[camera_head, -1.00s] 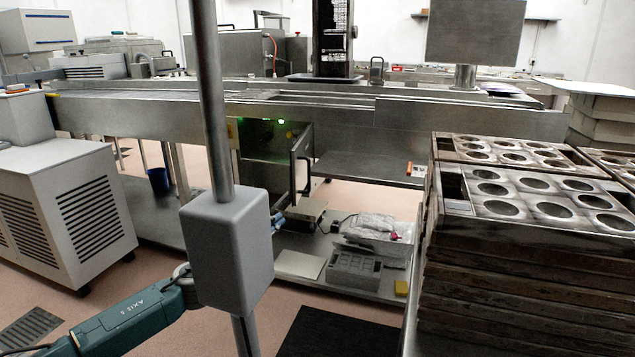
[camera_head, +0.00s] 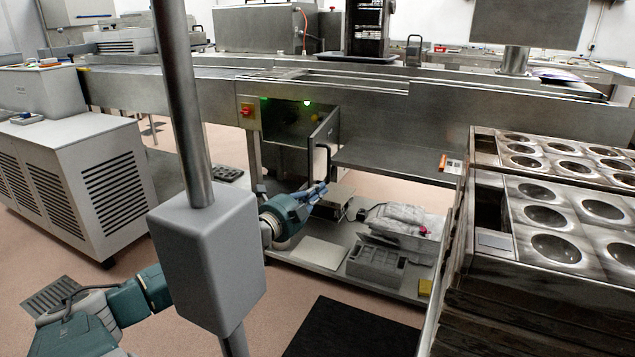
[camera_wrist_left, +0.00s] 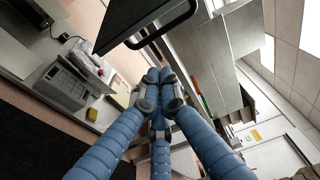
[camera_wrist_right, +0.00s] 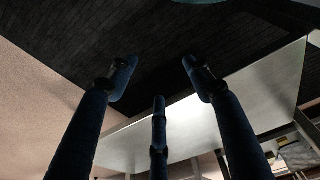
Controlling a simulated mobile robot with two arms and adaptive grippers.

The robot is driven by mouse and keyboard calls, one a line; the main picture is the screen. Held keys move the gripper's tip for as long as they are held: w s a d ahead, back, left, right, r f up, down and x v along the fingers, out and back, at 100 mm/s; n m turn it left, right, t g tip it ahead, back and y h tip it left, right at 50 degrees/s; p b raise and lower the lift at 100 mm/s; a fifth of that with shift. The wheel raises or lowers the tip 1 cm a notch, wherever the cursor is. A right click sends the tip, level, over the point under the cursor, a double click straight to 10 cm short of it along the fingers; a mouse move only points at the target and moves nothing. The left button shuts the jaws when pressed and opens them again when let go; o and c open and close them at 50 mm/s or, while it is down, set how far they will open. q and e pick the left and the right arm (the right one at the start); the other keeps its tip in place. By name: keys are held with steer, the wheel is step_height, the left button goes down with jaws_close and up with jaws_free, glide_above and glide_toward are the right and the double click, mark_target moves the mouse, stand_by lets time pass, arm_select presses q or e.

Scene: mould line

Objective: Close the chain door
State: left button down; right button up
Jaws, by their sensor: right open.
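The chain door (camera_head: 323,138) stands ajar, hinged on the front of the steel line beside a lit opening (camera_head: 287,122). Its dark handle (camera_head: 323,162) faces outward. My left gripper (camera_head: 318,190) is just below the handle in the head view. In the left wrist view, the door (camera_wrist_left: 136,18) and its handle (camera_wrist_left: 165,32) are above the fingertips, apart from them. The left fingers (camera_wrist_left: 160,74) are drawn together with nothing seen between them. My right gripper (camera_wrist_right: 158,78) is open and empty, its fingers spread in the right wrist view; it is not in the head view.
Below the door, a low shelf holds a grey box (camera_head: 376,268), a wrapped bundle (camera_head: 408,222) and a yellow block (camera_head: 425,287). Stacked moulds (camera_head: 520,300) stand at the right. A vented cabinet (camera_head: 75,170) is at the left. A black mat (camera_head: 350,330) lies on the floor.

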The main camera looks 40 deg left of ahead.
mark_target(317, 180)
arm_select(q)
steer(key=w, duration=0.2)
steer(key=w+a, duration=0.1)
steer(key=w, duration=0.3)
steer(key=shift+a+f, duration=0.1)
steer(key=shift+a, duration=0.2)
steer(key=shift+s+a+b, duration=0.2)
steer(key=shift+s+a, duration=0.2)
steer(key=shift+a, duration=0.35)
steer(key=shift+s+a+b, duration=0.2)
steer(key=shift+s+a, duration=0.2)
steer(key=shift+a, duration=0.3)
arm_select(e)
steer(key=shift+w+r, duration=0.35)
steer(key=shift+r, duration=0.35)
steer(key=shift+w+r, duration=0.3)
steer(key=shift+r, duration=0.35)
arm_select(q)
steer(key=shift+a, duration=0.1)
arm_select(e)
steer(key=shift+s+a, duration=0.1)
